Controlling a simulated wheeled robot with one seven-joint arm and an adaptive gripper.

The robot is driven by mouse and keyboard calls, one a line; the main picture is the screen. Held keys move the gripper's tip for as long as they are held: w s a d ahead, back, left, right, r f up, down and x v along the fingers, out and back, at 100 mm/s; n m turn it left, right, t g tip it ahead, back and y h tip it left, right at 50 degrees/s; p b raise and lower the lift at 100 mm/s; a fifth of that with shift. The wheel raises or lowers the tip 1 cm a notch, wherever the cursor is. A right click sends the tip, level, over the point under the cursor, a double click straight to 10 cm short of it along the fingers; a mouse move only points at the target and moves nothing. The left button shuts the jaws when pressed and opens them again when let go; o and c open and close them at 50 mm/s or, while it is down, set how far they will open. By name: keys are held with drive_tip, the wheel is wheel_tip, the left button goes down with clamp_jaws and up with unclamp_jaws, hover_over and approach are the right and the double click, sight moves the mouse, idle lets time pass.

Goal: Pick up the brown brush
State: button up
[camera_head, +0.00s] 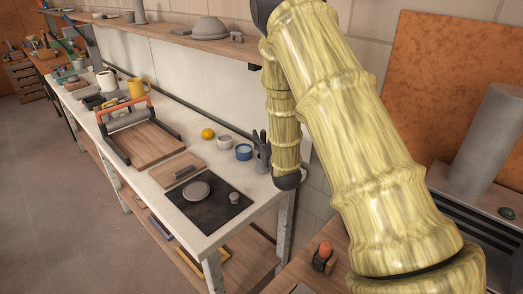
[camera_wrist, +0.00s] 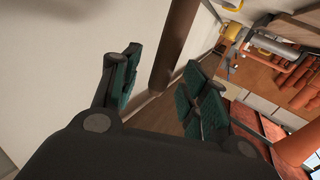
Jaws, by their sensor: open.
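I cannot make out a brown brush for certain in either view. In the head view a dark holder with upright tools (camera_head: 262,152) stands at the right end of the white table, and the tools are too small to tell apart. My gripper (camera_wrist: 158,88) shows in the wrist view with its two green-padded fingers apart. A brown bar (camera_wrist: 176,45) shows beyond the gap between them, and I see nothing held. In the head view I cannot see the gripper; my yellow arm covers the right middle.
The white table (camera_head: 180,221) carries a roller press (camera_head: 137,140), a yellow mug (camera_head: 138,87), a wooden board (camera_head: 183,168), a black mat (camera_head: 214,216) with a grey disc, a blue-rimmed pot (camera_head: 243,152) and a yellow ball (camera_head: 207,134). A wall shelf (camera_head: 185,38) runs above. The floor (camera_head: 60,190) at left is clear.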

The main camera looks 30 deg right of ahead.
drive_tip(key=shift+w+d, duration=0.15)
drive_tip(key=shift+w, duration=0.65)
drive_tip(key=shift+f, duration=0.1)
clamp_jaws()
drive_tip(key=shift+r, duration=0.2)
